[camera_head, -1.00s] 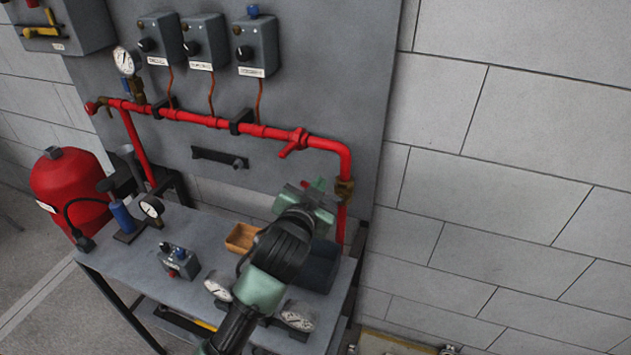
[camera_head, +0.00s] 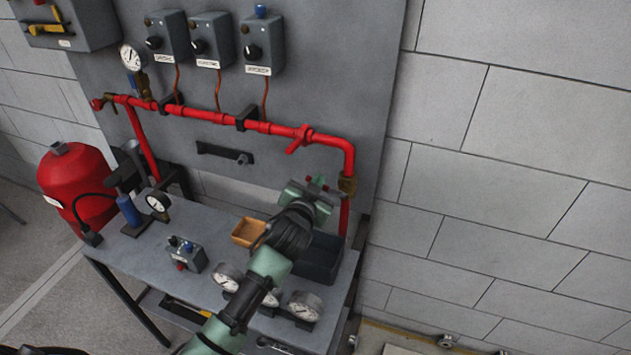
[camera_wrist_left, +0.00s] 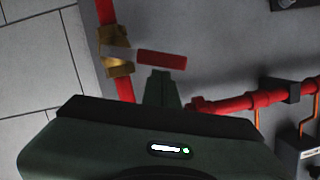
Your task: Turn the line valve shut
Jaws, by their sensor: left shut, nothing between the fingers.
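The valve on the red pipe has a brass body (camera_head: 347,184) on the vertical run at the panel's right edge. In the left wrist view the brass body (camera_wrist_left: 117,55) has a red lever (camera_wrist_left: 162,59) sticking out to the right, across the pipe. My left gripper (camera_head: 316,190) is at this lever and hides most of it in the head view. In the left wrist view its fingers (camera_wrist_left: 162,80) are shut and empty, just below the lever. I cannot tell whether they touch it. My right gripper is not in view.
Below my left arm, the bench (camera_head: 205,228) holds a tan tray (camera_head: 247,232), a dark bin (camera_head: 318,262), gauges (camera_head: 305,306) and a switch box (camera_head: 187,254). The wall to the right is clear.

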